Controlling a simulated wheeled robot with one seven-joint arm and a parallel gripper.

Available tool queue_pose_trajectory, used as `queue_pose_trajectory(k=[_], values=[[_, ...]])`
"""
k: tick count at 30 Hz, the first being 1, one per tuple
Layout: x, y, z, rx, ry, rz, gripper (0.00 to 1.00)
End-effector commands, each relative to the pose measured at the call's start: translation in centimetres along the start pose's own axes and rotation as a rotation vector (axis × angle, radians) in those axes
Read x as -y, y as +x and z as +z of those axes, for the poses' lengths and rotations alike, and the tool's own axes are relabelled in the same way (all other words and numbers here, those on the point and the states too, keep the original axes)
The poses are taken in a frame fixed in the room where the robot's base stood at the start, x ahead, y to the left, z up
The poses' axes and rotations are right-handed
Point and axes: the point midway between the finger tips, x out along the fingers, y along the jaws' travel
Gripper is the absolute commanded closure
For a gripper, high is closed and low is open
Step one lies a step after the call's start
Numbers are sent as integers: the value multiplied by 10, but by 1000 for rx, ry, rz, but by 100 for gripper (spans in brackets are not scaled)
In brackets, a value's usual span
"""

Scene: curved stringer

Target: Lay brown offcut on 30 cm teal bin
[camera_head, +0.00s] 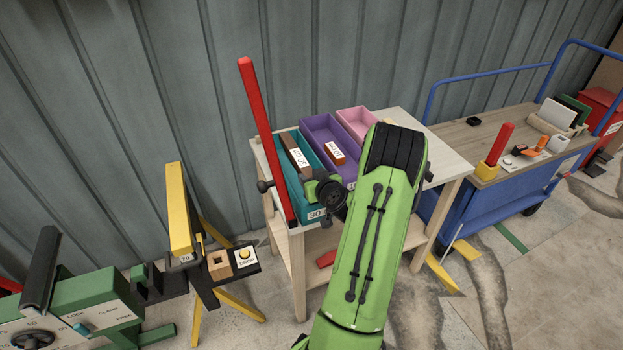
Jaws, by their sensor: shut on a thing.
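The teal bin (283,138) is the leftmost of the bins on the wooden table. A brown offcut (289,142) with a white "30 cm" label lies lengthwise over the teal bin; I cannot tell whether it rests on it or is held just above. My gripper (312,183) is at the offcut's near end and appears shut on it; my wrist and green arm hide much of the fingers and the bin's near right part. A second, shorter brown piece (337,154) with a white label lies in the purple bin (319,124).
A pink bin (355,118) is right of the purple one. A blue trolley (500,160) stands at right. A yellow-legged stand (180,215) and green machine (75,300) are at left.

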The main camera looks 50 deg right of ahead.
Motion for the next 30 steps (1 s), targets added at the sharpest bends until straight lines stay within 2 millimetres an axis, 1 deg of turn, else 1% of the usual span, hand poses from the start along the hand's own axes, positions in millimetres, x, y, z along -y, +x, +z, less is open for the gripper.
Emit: queue_pose_trajectory(k=[10, 11, 15, 24, 26, 29, 30], values=[[0, 2, 4, -2, 0, 0, 96], [0, 2, 5, 0, 0, 0, 55], [0, 2, 5, 0, 0, 0, 33], [0, 1, 3, 0, 0, 0, 32], [0, 0, 0, 1, 1, 0, 32], [0, -5, -11, 1, 2, 1, 32], [-2, -11, -11, 1, 2, 3, 32]])
